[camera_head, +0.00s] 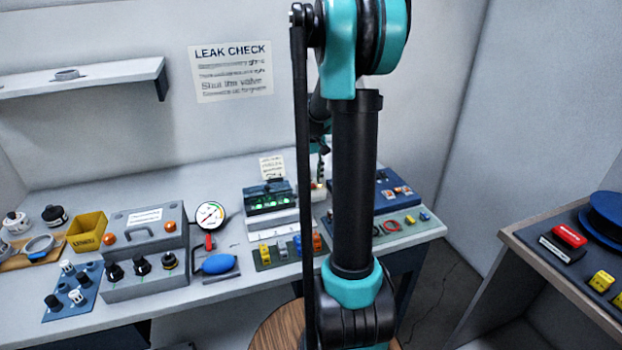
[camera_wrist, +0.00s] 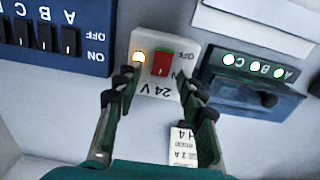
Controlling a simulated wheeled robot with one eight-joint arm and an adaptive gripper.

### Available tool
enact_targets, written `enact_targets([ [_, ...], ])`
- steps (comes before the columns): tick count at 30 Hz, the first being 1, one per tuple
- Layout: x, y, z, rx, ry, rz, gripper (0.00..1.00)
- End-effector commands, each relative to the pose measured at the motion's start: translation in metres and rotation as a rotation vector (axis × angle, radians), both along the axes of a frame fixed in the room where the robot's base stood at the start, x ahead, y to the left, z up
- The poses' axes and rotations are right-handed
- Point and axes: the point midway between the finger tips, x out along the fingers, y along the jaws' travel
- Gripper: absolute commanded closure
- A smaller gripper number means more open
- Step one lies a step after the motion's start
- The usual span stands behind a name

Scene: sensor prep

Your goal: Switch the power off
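The power switch is a white plate (camera_wrist: 150,88) marked "24 V", OFF and ON, upside down in the wrist view. OFF is on the far side of the rocker and ON on the near side. I cannot tell clearly which way the rocker is tipped. My gripper (camera_wrist: 158,84) is open and empty, its two fingers over the near part of the plate, either side of the "24 V" text. In the head view, my arm hides most of the gripper and the switch.
In the wrist view, a blue switch panel (camera_wrist: 55,50) stands close at left and a dark box with green lamps A, B, C (camera_wrist: 250,95) close at right. A small label (camera_wrist: 182,148) lies near the right finger. Devices crowd the bench (camera_head: 225,285) in the head view.

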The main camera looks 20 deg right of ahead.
Motion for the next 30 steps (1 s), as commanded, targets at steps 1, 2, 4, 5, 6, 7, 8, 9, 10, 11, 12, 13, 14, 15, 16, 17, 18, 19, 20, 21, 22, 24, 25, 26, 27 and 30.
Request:
enact_targets([
  [1,0.0003,-0.0001,-0.0030,0.000,0.000,0.000,0.60],
  [2,0.0002,0.0000,-0.0042,0.000,0.000,0.000,0.60],
  [4,0.0001,0.0000,-0.0060,0.000,0.000,0.000,0.60],
  [5,0.0000,0.0000,-0.0063,0.000,0.000,0.000,0.60],
  [6,0.0000,0.0000,-0.0065,0.000,0.000,0.000,0.60],
  [7,0.0000,0.0000,-0.0065,0.000,0.000,0.000,0.60],
  [8,0.0000,0.0000,-0.0064,0.000,0.000,0.000,0.60],
  [9,0.0000,0.0000,-0.0063,0.000,0.000,0.000,0.60],
  [10,0.0000,0.0000,-0.0063,0.000,0.000,0.000,0.60],
  [11,0.0000,0.0000,-0.0063,0.000,0.000,0.000,0.60],
  [12,0.0000,0.0000,-0.0062,0.000,0.000,0.000,0.64],
  [13,0.0000,0.0000,-0.0062,0.000,0.000,0.000,0.68],
  [14,0.0000,0.0000,-0.0062,0.000,0.000,0.000,0.72],
  [15,0.0000,0.0000,-0.0061,0.000,0.000,0.000,0.77],
  [16,0.0000,0.0000,-0.0061,0.000,0.000,0.000,0.80],
  [17,0.0000,0.0000,-0.0061,0.000,0.000,0.000,0.84],
  [18,0.0000,0.0000,-0.0060,0.000,0.000,0.000,0.89],
  [19,0.0000,0.0000,-0.0060,0.000,0.000,0.000,0.93],
  [20,0.0000,0.0000,-0.0060,0.000,0.000,0.000,0.96],
  [21,0.0000,0.0000,-0.0060,0.000,0.000,0.000,1.00],
  [22,0.0000,0.0000,-0.0060,0.000,0.000,0.000,1.00],
  [24,0.0000,0.0000,-0.0060,0.000,0.000,0.000,1.00],
  [25,-0.0001,0.0000,-0.0059,0.000,-0.001,0.000,1.00],
  [26,-0.0003,0.0000,-0.0059,0.000,-0.004,0.000,1.00],
  [27,-0.0008,0.0000,-0.0058,0.000,-0.011,0.000,1.00],
  [30,-0.0031,0.0002,-0.0055,0.001,-0.056,0.000,1.00],
])
